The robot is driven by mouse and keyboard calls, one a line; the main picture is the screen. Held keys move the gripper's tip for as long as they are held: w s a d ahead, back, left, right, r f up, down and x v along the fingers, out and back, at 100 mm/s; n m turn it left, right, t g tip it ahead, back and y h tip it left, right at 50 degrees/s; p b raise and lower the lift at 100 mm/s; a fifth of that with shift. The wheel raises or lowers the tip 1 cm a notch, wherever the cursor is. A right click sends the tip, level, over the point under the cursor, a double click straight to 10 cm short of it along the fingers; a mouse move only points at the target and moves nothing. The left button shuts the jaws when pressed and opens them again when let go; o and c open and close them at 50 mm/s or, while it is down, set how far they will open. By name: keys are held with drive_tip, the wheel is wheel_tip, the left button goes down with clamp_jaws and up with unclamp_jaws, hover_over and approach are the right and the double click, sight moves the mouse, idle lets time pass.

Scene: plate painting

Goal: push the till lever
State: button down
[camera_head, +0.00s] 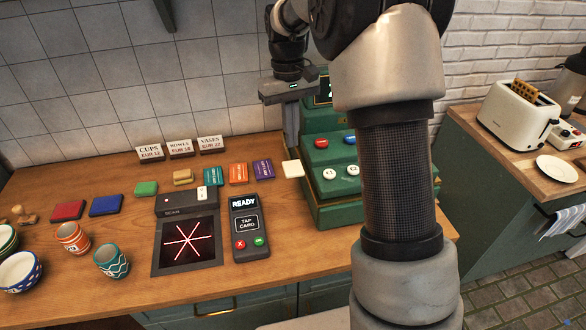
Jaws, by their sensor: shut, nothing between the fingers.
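The green till (318,185) stands on the wooden counter, with blue, red and white round buttons on its face. My arm hides its right part and much of its display. No lever can be clearly made out. A small white block (293,169) shows at the till's left edge; I cannot tell whether it is part of the till. My gripper (291,146) is shut and empty, pointing down beside the till's upper left side, just behind the white block in the picture. I cannot tell whether it touches the till.
A card reader (246,215) and a scanner with red lines (188,242) lie left of the till. Several coloured blocks, price signs (180,148) and painted cups (111,261) fill the counter further left. A toaster (517,112) stands on the right counter.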

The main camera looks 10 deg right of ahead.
sight(293, 167)
drive_tip(key=shift+s+d+f+b, duration=0.1)
drive_tip(key=shift+s+f+b, duration=0.05)
drive_tip(key=shift+f+b, duration=1.25)
drive_tip(key=shift+s+f+b, duration=0.15)
drive_tip(key=shift+f+b, duration=0.9)
drive_tip(key=shift+f, duration=0.55)
